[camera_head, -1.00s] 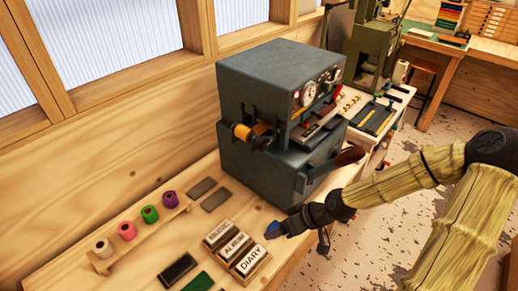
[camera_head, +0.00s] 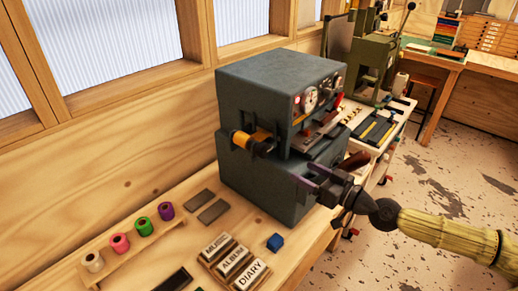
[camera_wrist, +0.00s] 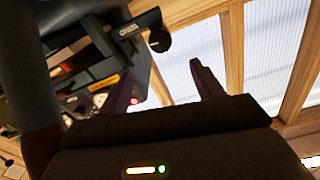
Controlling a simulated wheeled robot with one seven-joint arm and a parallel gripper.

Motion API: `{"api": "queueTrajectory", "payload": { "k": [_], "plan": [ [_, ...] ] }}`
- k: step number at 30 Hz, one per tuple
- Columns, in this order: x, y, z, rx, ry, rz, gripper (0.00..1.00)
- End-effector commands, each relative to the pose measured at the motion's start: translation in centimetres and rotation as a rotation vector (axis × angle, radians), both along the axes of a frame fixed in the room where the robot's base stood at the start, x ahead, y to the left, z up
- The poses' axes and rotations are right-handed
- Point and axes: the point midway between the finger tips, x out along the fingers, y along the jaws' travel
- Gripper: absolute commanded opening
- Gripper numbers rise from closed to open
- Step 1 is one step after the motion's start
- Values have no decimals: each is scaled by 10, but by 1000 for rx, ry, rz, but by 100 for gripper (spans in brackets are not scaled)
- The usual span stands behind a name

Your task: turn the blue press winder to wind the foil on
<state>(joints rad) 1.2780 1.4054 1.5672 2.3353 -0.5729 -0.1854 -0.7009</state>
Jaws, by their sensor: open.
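The blue-grey press (camera_head: 265,90) stands on the wooden bench. An orange foil roll (camera_head: 240,138) sits on its left side, with the small black knob of the winder (camera_head: 258,149) beside it. In the wrist view a black knob (camera_wrist: 160,40) juts from the press beside a small label, beyond the fingertips. My gripper (camera_head: 312,180) is open and empty in front of the lower part of the press, to the right of and below the winder. In the wrist view its two fingers (camera_wrist: 162,68) stand wide apart, with nothing between them.
Several coloured rolls (camera_head: 143,226) stand on a wooden rack at left. Two dark plates (camera_head: 207,204) lie near the press. The press handle (camera_head: 357,159) sticks out at right.

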Motion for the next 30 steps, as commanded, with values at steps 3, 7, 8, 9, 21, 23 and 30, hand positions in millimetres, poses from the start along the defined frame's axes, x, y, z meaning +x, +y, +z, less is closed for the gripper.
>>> {"api": "queueTrajectory", "payload": {
  "k": [3, 7, 8, 9, 21, 23, 30],
  "plan": [
    [4, 5, 1, -1, 0, 1, 66],
    [12, 17, 1, -1, 2, 4, 66],
    [14, 20, 1, -1, 3, 4, 66],
    [17, 25, 1, -1, 3, 4, 66],
    [55, 73, 2, 0, 2, 4, 66],
    [61, 81, 2, 0, 3, 5, 66],
    [86, 112, 2, 1, 3, 4, 66]
  ]
}}
